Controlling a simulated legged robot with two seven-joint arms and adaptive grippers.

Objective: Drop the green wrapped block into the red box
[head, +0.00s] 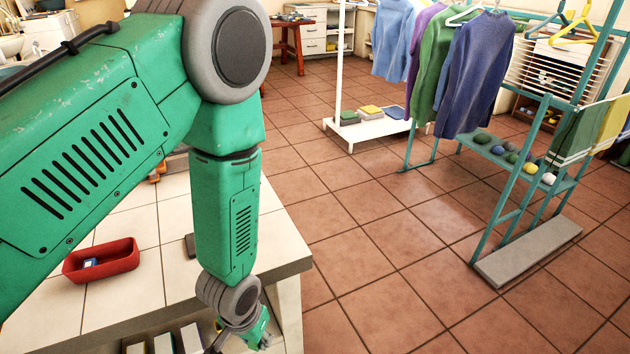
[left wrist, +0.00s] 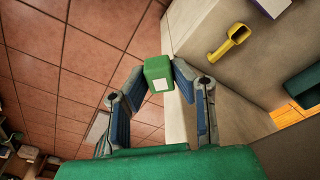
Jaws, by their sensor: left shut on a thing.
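The green wrapped block (left wrist: 157,68), with a white label on one face, sits between the fingertips of my left gripper (left wrist: 159,76) in the left wrist view. The gripper is shut on it, beside the edge of the pale counter and over the tiled floor. In the head view, my left gripper (head: 258,337) is low, at the counter's near right corner, and the block is hard to make out there. The red box (head: 122,265) stands open on the counter at the left, well apart from the gripper, with a small blue and white thing inside. My right gripper is not in view.
The tiled counter (head: 126,296) has bare room around the box. A small dark block (head: 190,246) lies near my arm. The left wrist view shows a yellow thing (left wrist: 228,42) and a dark green container (left wrist: 306,84). A clothes rack and teal shelf (head: 560,180) stand farther off.

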